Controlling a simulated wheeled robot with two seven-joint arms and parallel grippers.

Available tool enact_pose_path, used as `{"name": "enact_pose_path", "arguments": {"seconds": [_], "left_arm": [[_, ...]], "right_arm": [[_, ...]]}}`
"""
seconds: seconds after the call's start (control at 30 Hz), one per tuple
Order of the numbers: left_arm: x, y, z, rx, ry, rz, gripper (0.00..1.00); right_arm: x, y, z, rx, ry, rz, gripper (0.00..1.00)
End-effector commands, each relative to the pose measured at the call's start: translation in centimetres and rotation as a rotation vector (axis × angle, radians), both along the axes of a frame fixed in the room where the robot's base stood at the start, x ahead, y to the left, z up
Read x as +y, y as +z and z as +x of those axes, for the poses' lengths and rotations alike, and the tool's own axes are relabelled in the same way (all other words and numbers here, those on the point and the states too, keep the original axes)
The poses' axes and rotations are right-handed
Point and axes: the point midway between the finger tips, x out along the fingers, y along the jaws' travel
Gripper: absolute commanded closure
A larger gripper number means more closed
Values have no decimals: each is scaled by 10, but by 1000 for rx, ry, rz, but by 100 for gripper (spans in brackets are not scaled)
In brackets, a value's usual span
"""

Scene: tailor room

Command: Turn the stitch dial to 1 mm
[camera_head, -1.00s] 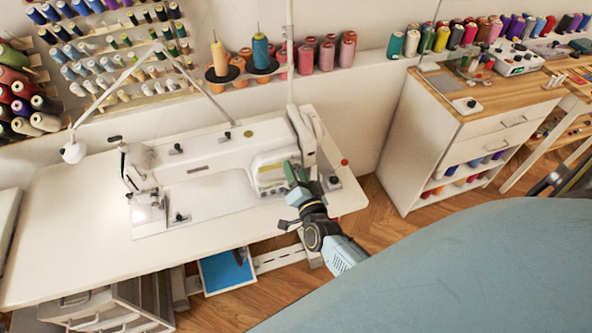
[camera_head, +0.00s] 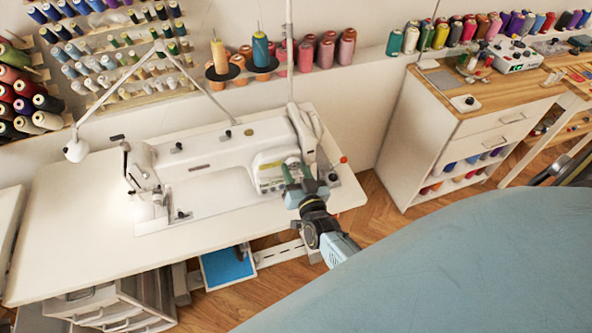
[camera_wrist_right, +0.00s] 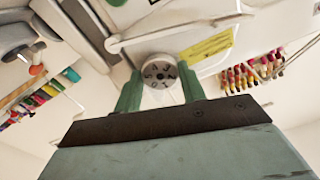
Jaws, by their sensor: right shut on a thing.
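The white sewing machine (camera_head: 215,150) stands on a white table. Its stitch dial (camera_wrist_right: 160,72), a round grey disc with dark marks, shows in the right wrist view; its numbers are too small to read. My right gripper (camera_wrist_right: 161,88) has its two green fingers shut on the dial, one on each side. In the head view the right gripper (camera_head: 294,170) is at the machine's right end, and it hides the dial there. My left gripper is not in view.
The white table top (camera_head: 80,220) is clear to the left of the machine. A wooden-topped cabinet (camera_head: 490,95) is at the right, and thread spools line the back wall. A yellow label (camera_wrist_right: 206,47) is beside the dial.

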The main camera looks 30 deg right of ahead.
Motion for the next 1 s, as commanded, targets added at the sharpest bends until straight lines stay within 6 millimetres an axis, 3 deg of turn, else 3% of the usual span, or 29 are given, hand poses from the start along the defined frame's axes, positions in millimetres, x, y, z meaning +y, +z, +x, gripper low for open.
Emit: {"name": "enact_pose_path", "arguments": {"seconds": [0.37, 0.4, 0.47, 0.77, 1.0], "left_arm": [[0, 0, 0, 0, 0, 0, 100], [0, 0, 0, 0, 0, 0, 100], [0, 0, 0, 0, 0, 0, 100], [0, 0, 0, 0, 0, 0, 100], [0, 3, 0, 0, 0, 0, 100]], "right_arm": [[0, -1, -1, 3, 0, -1, 82], [0, -1, -1, 3, 0, -1, 56], [0, -1, -1, 3, 0, -1, 51], [1, -1, -2, 2, 1, -1, 51], [9, -1, -36, 5, 0, 0, 51]]}}
